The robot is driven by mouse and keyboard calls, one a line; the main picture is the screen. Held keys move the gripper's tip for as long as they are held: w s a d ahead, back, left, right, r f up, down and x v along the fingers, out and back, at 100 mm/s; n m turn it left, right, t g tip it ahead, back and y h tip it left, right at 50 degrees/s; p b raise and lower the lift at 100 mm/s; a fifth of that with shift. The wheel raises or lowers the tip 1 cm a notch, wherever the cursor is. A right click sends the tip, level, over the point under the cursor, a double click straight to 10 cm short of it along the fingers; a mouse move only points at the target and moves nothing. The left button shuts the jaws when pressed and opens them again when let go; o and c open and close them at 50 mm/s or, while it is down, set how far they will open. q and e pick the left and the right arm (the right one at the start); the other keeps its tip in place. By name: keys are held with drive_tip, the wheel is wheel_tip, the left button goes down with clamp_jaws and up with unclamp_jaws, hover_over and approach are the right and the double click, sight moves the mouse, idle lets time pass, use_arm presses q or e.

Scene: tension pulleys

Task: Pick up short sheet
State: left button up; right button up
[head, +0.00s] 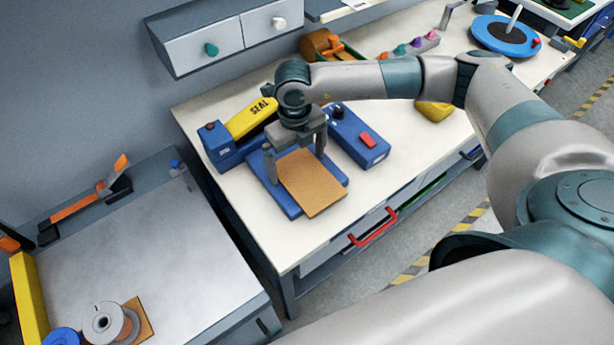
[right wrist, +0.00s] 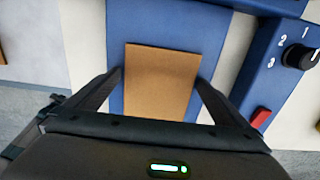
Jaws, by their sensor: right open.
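The short sheet (head: 312,182) is a flat brown rectangle lying on a blue plate (head: 338,178) on the white workbench. In the right wrist view the sheet (right wrist: 160,80) lies between my two fingers, with the blue plate (right wrist: 208,30) showing around it. My right gripper (head: 297,168) points down over the sheet's back part, with one finger on each side. Whether the fingertips touch the plate is hard to tell. My left gripper does not show.
A blue box with a red button and a dial (head: 358,138) stands close to the right of the plate. A blue device with a yellow "SEAL" arm (head: 252,118) stands to the left. A grey table (head: 135,240) with a spool (head: 110,322) is at lower left. The bench front is clear.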

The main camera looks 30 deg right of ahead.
sight(322, 178)
drive_tip(key=c, duration=0.8)
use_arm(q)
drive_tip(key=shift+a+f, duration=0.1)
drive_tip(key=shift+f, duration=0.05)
use_arm(e)
drive_tip(key=shift+r, duration=0.2)
